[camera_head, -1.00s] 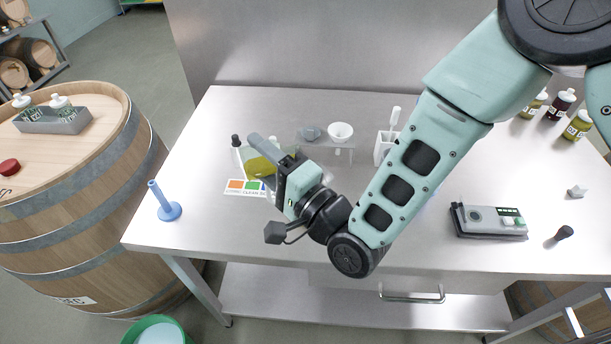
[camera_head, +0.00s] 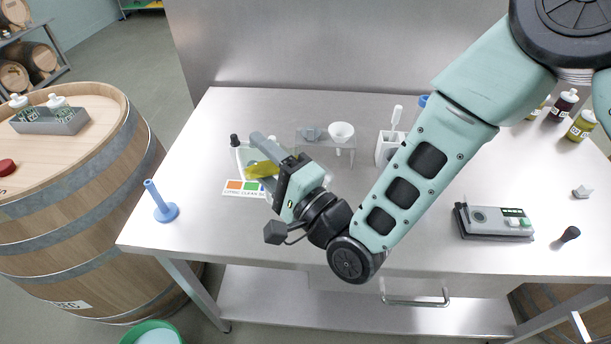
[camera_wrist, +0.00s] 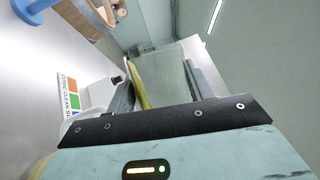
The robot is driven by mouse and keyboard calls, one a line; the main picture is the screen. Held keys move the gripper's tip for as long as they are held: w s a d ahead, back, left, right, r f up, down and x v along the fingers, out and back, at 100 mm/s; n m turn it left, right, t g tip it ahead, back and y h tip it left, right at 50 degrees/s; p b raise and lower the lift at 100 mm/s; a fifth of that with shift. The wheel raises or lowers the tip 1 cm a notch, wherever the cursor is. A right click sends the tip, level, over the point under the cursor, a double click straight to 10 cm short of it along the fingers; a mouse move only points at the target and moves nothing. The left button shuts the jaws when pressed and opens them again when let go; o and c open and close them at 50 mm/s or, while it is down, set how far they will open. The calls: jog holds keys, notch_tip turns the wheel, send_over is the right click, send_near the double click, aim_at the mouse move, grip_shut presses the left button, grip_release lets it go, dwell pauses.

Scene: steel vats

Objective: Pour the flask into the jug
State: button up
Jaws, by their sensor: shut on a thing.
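My gripper (camera_head: 264,153) is shut on a clear flask (camera_head: 262,169) with yellow liquid, held above the left part of the steel table. In the wrist view the flask (camera_wrist: 160,75) sits between the two fingers, its yellow liquid lying along one side, so it is tilted. I cannot pick out the jug for sure. A pale, rounded, see-through shape (camera_wrist: 72,128) shows at the lower left of the wrist view, partly hidden by my gripper, and may be the jug. Whether any liquid is leaving the flask cannot be seen.
A colour-striped label card (camera_head: 244,188) and a dark-capped bottle (camera_head: 235,141) are close to the flask. A small stand with a white bowl (camera_head: 341,132) is behind. A blue stand (camera_head: 165,212) is at the left edge, a grey meter (camera_head: 494,222) at the right. The front middle is clear.

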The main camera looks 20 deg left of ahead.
jog(key=shift+w+d+f+m+t+b, duration=0.15)
jog(key=shift+f+m+t+b, duration=0.25)
jog(key=shift+f+m+b, duration=0.75)
jog(key=shift+r+b, duration=0.45)
jog(key=shift+r, duration=0.05)
